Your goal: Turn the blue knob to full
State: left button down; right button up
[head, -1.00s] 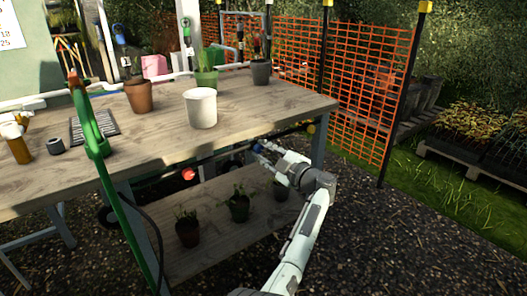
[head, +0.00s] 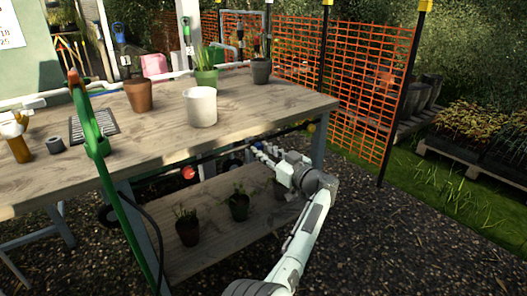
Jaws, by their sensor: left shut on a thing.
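The blue knob (head: 251,149) is on the pipe under the front edge of the bench, between a red knob (head: 188,173) and a yellow knob (head: 311,127). Only a small part of it shows, so I cannot read its setting. My left gripper (head: 258,150) reaches up to it from the lower right and is shut on it. The fingertips are small and partly hidden. My right gripper is not in view.
The wooden bench top (head: 260,115) lies just above the gripper. A white pot (head: 201,107) stands on it. The lower shelf (head: 215,240) holds several potted plants. Gravel lies open at right.

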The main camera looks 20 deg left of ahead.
pick_arm(q)
jog(key=shift+m, duration=1.2)
jog(key=c, duration=1.3)
grip_release()
jog(key=shift+o, duration=0.2)
jog(key=shift+s+d, duration=0.1)
jog(key=v, duration=1.1)
jog(key=shift+s+d, duration=0.25)
jog(key=shift+d, duration=0.1)
jog(key=shift+f, duration=0.15)
